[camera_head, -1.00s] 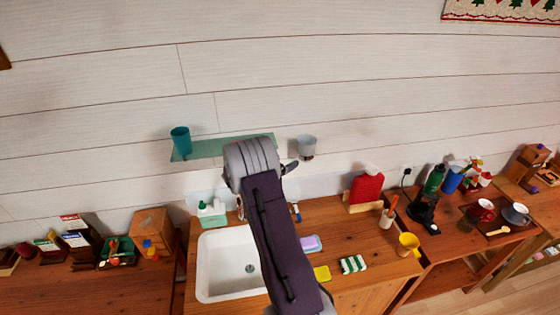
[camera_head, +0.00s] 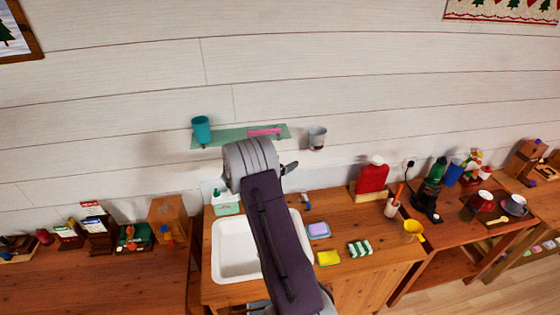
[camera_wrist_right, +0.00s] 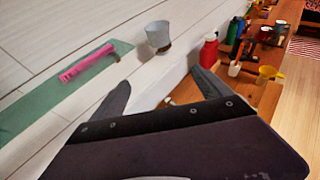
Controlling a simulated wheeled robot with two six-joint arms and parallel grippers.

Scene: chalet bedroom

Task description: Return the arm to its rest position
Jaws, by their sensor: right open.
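My right arm rises through the middle of the head view, and its gripper (camera_head: 290,167) shows only in part beyond the grey wrist. In the right wrist view the two dark fingers (camera_wrist_right: 162,92) are spread apart with nothing between them. The gripper is in front of the wall, just below the green glass shelf (camera_head: 228,138). A pink bar-like item (camera_head: 264,131) lies on that shelf, apart from the fingers; it also shows in the right wrist view (camera_wrist_right: 88,62). My left gripper is not in view.
A teal cup (camera_head: 201,130) stands on the shelf and a grey cup (camera_head: 317,138) is beside it at the wall. Below are a white sink (camera_head: 232,262), a red bottle (camera_head: 372,178) and sponges (camera_head: 328,258). The wall above the shelf is clear.

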